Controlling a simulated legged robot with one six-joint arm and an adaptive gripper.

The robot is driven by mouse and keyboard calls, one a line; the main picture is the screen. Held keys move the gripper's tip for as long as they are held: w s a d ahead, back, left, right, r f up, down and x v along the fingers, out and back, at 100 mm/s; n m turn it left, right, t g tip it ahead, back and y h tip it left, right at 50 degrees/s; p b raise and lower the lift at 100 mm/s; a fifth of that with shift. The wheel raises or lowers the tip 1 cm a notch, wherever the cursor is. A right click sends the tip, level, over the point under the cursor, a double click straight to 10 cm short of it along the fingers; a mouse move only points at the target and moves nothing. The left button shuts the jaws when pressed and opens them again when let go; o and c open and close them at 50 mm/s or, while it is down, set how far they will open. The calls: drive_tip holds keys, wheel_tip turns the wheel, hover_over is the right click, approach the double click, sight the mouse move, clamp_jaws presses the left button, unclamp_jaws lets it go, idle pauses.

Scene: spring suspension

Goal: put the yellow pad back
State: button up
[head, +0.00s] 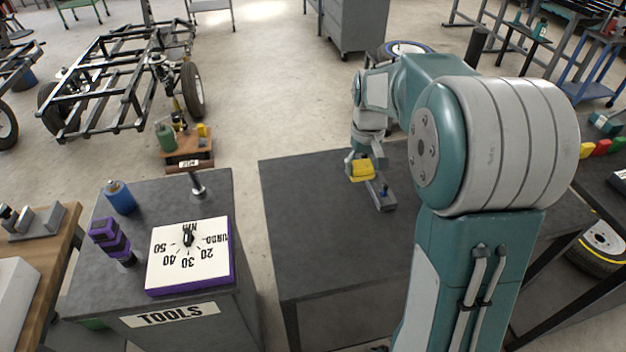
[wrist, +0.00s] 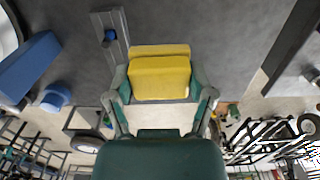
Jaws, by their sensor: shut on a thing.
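The yellow pad (head: 362,172) is a small block over the dark grey table (head: 300,240) in the head view. It also shows in the wrist view (wrist: 160,78), between the two fingers. My gripper (head: 364,162) is shut on it, one finger on each side; in the wrist view the gripper (wrist: 162,88) covers its near edge. A grey bar fixture (head: 381,198) with a blue knob lies right by the pad; it also shows in the wrist view (wrist: 124,30). I cannot tell whether the pad touches the fixture or the table.
Yellow, red (head: 602,146) and green blocks stand in a row at the far right, partly behind my arm. A tools cabinet (head: 210,325) with a dial box (head: 188,262) stands at left, across a gap. The table's left part is clear.

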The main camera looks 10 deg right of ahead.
drive_tip(key=w+a+f, duration=0.4)
drive_tip(key=w+a, duration=0.1)
drive_tip(key=w, duration=0.2)
hover_over(315, 185)
drive_tip(key=f, duration=0.5)
drive_tip(key=shift+s+f, duration=0.2)
drive_tip(key=shift+f, duration=0.15)
wheel_tip(315, 185, down, 3)
drive_tip(key=shift+w+f, duration=0.15)
drive_tip(key=shift+f, duration=0.05)
drive_tip(key=o, duration=1)
drive_tip(key=shift+c, duration=0.2)
